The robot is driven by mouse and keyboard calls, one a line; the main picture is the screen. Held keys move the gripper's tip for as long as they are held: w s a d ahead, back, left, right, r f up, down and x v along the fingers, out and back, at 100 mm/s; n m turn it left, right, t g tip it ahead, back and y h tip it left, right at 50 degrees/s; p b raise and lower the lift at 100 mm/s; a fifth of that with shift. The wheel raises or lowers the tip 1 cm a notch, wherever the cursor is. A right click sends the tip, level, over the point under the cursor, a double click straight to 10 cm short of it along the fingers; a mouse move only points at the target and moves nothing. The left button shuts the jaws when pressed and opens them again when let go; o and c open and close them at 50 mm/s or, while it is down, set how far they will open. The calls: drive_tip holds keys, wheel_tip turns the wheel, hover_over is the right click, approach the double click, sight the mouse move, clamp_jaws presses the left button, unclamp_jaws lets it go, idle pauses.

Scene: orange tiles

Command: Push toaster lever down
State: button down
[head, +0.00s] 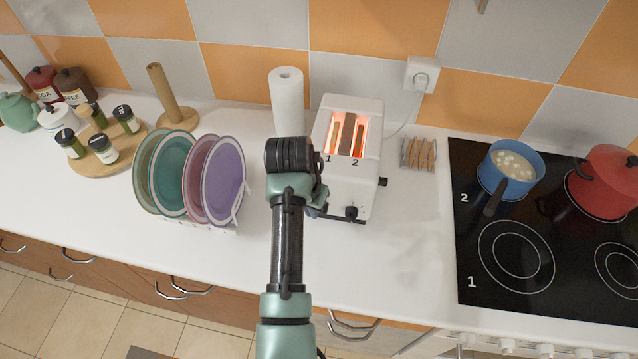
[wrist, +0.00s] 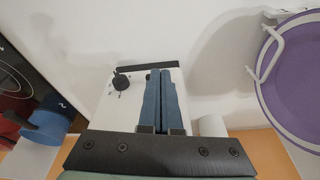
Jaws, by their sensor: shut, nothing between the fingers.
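The white toaster (head: 370,115) stands against the tiled wall, its two slots glowing orange and marked 1 and 2. A black dial (head: 350,213) is on its front; it also shows in the wrist view (wrist: 122,82). A small black tab (head: 383,182) sticks out at its right side; I cannot tell whether it is a lever. My gripper (head: 322,212) is at the toaster's front left, partly hidden by my wrist. In the wrist view my blue fingers (wrist: 160,73) are together and empty, in front of the toaster's white face beside the dial. Any lever behind the fingers is hidden.
A plate rack (head: 210,222) with several coloured plates stands left of my arm. A paper roll (head: 287,95) stands behind my wrist. A toast rack (head: 419,154) and a stove with a blue pan (head: 515,180) and red pot (head: 610,182) are to the right.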

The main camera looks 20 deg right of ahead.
idle(0.3)
drive_tip(key=v, duration=1.3)
drive_tip(key=shift+a+f, duration=0.1)
